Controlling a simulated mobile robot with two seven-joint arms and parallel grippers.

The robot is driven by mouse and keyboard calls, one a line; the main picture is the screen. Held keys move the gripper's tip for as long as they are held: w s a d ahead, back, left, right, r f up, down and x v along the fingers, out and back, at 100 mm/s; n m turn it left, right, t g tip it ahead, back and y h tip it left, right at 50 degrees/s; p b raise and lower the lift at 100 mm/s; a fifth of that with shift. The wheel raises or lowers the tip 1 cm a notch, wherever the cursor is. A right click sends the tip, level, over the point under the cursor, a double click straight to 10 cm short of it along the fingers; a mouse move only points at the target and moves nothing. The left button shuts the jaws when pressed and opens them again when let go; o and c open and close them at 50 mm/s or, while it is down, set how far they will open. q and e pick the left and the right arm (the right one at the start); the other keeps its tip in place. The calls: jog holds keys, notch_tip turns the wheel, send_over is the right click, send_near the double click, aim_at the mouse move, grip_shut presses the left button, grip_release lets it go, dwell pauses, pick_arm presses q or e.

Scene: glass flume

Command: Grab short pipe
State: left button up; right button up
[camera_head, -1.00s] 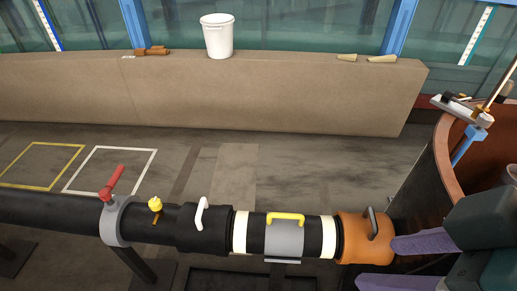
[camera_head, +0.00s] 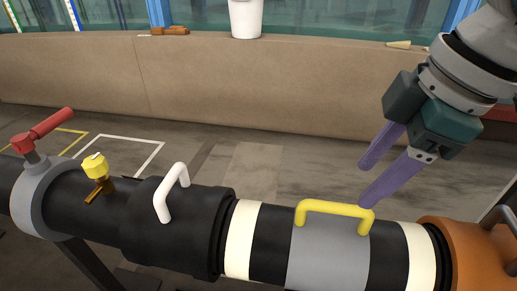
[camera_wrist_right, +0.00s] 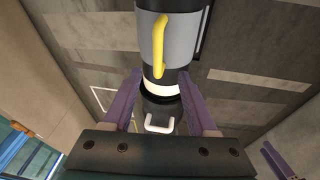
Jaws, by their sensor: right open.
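The short pipe (camera_head: 325,262) is a black section with a grey middle band, a cream band at each end and a yellow handle (camera_head: 335,207) on top. It sits in line between the black pipe and an orange part. My right gripper (camera_head: 367,183) is open and empty, its purple fingers just above and beside the right end of the yellow handle. In the right wrist view the short pipe (camera_wrist_right: 183,45) with its yellow handle (camera_wrist_right: 158,40) lies beyond the open fingers (camera_wrist_right: 159,73). A purple finger-like piece at that view's lower right may be my left gripper.
The black pipe (camera_head: 90,205) on the left carries a white handle (camera_head: 168,190), a yellow valve (camera_head: 96,165) and a red lever (camera_head: 50,125). The orange part (camera_head: 465,250) adjoins on the right. A white bucket (camera_head: 246,18) stands on the low wall behind; the floor between is open.

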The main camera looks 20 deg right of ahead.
aim_at(339, 207)
jog(key=b+x, duration=0.1)
jog(key=x, duration=0.3)
jog(key=shift+f, duration=0.3)
jog(key=b+x, duration=0.2)
jog(key=x, duration=0.3)
jog(key=shift+w+a+f, duration=0.1)
jog(key=shift+w+f, duration=0.1)
grip_shut()
dwell(0.8)
